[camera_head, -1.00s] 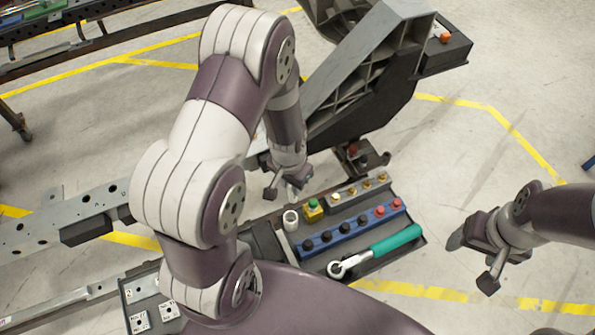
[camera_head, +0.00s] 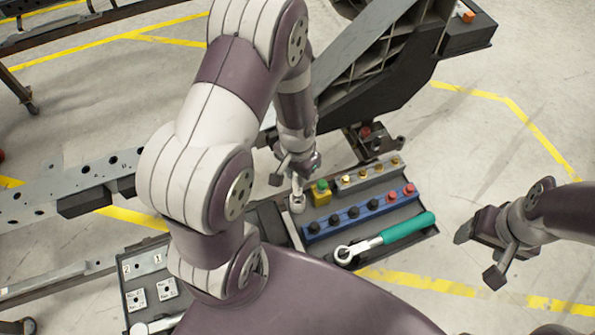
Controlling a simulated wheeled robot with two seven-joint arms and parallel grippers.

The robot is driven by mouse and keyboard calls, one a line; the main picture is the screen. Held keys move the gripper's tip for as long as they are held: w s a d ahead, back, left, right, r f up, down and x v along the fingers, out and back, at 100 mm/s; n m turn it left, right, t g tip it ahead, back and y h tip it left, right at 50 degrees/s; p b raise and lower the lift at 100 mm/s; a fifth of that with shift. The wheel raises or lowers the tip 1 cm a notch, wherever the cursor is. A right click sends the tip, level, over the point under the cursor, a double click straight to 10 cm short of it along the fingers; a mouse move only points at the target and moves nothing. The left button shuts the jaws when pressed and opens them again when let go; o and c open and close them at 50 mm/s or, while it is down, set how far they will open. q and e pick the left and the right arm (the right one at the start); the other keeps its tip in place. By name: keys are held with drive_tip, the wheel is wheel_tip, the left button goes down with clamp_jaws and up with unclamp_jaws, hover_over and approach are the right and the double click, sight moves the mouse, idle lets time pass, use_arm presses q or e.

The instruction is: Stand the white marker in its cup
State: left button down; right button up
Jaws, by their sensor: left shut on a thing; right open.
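The small white cup (camera_head: 297,206) stands at the left end of the dark tool tray, beside a yellow block with a green button. My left gripper (camera_head: 296,177) is right above the cup, pointing down. It is shut on the white marker (camera_head: 296,190), a thin pale piece showing upright between the fingers and the cup's mouth. The fingers hide most of the marker. I cannot tell whether its lower end is inside the cup or just above it. My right gripper (camera_head: 484,252) is open and empty, to the right of the tray, over the floor.
The tray (camera_head: 427,233) also holds a blue rail (camera_head: 360,215) with black and red knobs, a grey block with brass pieces (camera_head: 367,175), and a ratchet with a teal handle (camera_head: 405,228). A large dark chassis part (camera_head: 385,75) rises behind. A second tray (camera_head: 127,294) is at lower left.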

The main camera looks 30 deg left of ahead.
use_arm(q)
drive_tip(key=shift+r+p, duration=0.1)
drive_tip(key=shift+p, duration=0.35)
drive_tip(key=shift+f, duration=0.2)
drive_tip(key=shift+f+b, duration=2)
drive_tip(key=shift+f, duration=0.7)
drive_tip(key=c, duration=0.8)
unclamp_jaws()
drive_tip(key=shift+c, duration=0.2)
drive_tip(key=shift+r, duration=0.1)
wheel_tip(320, 180, up, 9)
drive_tip(key=p, duration=0.9)
drive_tip(key=shift+r, duration=0.15)
drive_tip(key=shift+f, duration=0.2)
